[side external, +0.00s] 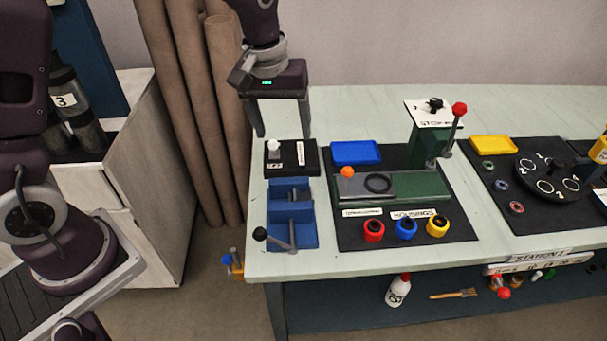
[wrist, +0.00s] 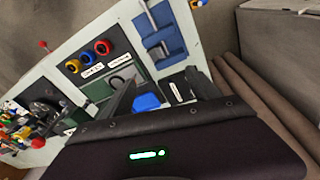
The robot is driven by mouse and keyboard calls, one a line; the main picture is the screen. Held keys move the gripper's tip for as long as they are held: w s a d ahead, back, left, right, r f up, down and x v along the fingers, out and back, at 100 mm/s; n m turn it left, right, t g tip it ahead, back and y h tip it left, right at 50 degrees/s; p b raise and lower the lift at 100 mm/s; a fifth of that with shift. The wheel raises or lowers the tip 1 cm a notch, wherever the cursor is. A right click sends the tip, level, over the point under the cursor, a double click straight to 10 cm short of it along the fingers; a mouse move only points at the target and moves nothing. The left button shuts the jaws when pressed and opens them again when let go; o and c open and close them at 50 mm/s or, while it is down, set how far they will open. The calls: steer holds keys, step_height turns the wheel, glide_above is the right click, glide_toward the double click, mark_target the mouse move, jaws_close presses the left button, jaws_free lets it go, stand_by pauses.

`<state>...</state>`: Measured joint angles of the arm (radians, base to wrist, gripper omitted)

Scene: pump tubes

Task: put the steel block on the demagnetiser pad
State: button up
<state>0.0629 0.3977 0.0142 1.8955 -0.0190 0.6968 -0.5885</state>
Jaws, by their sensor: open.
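My gripper (side external: 282,130) is open and empty above the back left end of the bench. In front of the pad is a blue fixture (side external: 304,239), also in the wrist view (wrist: 175,42). A small dark grey piece (side external: 299,195) sits in it; I cannot tell whether it is the steel block. No steel block shows clearly elsewhere.
A grey lever with a black knob (side external: 260,234) sticks out at the fixture's front. To the right, a black mat holds a blue tray (side external: 355,152), a green press (side external: 425,187) and red, blue and yellow rings. Bare bench lies in front of the mat.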

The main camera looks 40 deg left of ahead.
mark_target(304, 199)
steer(key=w+f, duration=0.1)
steer(key=f, duration=0.3)
steer(key=w+f+n+g, duration=0.1)
steer(key=w+f, duration=0.1)
steer(key=f, duration=0.3)
steer(key=w+d+f+n, duration=0.1)
steer(key=f, duration=0.4)
steer(key=shift+w+f+g, duration=0.15)
steer(key=shift+w+g, duration=0.15)
steer(key=shift+w, duration=0.05)
steer(key=shift+n, duration=0.3)
step_height(304, 199, down, 8)
steer(key=shift+d+f, duration=0.1)
steer(key=shift+f, duration=0.1)
steer(key=shift+c, duration=0.4)
jaws_close()
steer(key=c, duration=0.6)
jaws_free()
jaws_close()
steer(key=shift+r, duration=0.1)
